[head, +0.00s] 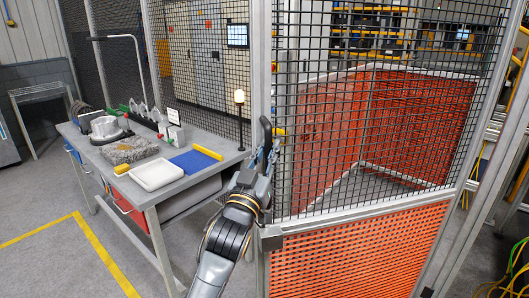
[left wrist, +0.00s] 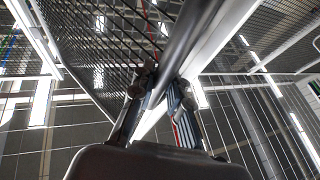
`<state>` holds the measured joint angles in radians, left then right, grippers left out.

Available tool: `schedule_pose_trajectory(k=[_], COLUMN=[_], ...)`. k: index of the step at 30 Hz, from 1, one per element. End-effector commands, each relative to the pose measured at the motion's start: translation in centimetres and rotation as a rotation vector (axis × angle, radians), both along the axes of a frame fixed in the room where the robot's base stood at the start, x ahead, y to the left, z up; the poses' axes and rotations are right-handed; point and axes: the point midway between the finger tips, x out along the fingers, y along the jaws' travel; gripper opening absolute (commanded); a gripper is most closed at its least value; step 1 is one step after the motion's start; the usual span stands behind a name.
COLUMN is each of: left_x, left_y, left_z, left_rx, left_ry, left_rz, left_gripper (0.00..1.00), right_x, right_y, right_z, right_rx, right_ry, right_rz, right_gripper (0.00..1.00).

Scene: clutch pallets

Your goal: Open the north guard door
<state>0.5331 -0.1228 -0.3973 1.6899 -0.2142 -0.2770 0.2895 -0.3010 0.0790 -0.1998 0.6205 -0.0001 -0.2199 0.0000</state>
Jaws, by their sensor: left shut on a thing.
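The guard door (head: 375,130) has black mesh above and an orange perforated panel (head: 350,255) below, in a grey frame. Its handle-side edge stands beside a grey post (head: 260,60); I see no clear gap there. A dark upright handle (head: 265,130) is on that edge. My left gripper (head: 266,158) is at the handle and shut on it. In the left wrist view the handle (left wrist: 187,35) runs as a dark bar between the fingers of my left gripper (left wrist: 163,85). The fingers hide part of the handle. My right gripper is not in view.
A grey workbench (head: 150,195) stands left of my left arm, with a white tray (head: 157,174), a blue mat (head: 194,161) and a small lamp (head: 239,98) on it. Orange panels (head: 420,115) stand behind the mesh. Floor at the lower left is clear, with yellow lines (head: 105,255).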

Motion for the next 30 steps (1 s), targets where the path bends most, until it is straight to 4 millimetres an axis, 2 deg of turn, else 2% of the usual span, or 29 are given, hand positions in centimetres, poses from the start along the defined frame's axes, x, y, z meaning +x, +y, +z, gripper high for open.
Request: schedule_pose_trajectory(k=[1,11,12,15,25,30], left_x=[-0.1,-0.2,-0.2,-0.1,-0.2,-2.0], left_y=[-0.1,-0.1,-0.1,-0.1,0.0,0.7], left_z=[0.5,0.5,0.5,0.4,0.0,-0.8], left_rx=[-0.001,-0.002,-0.002,-0.002,-0.001,-0.001], left_ry=[-0.012,-0.013,-0.013,-0.011,-0.005,-0.004], left_rz=[-0.001,-0.001,-0.001,-0.001,-0.001,-0.001], left_gripper=[0.00,0.00,0.21,0.39,0.39,0.39], right_x=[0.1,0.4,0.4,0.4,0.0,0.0], right_y=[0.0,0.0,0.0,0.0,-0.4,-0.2], right_z=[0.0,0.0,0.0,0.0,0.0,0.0], right_rx=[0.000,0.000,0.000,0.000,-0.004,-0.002], right_ry=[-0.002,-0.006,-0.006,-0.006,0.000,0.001], right_rz=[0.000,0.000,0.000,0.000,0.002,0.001], right_gripper=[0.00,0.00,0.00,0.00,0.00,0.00])
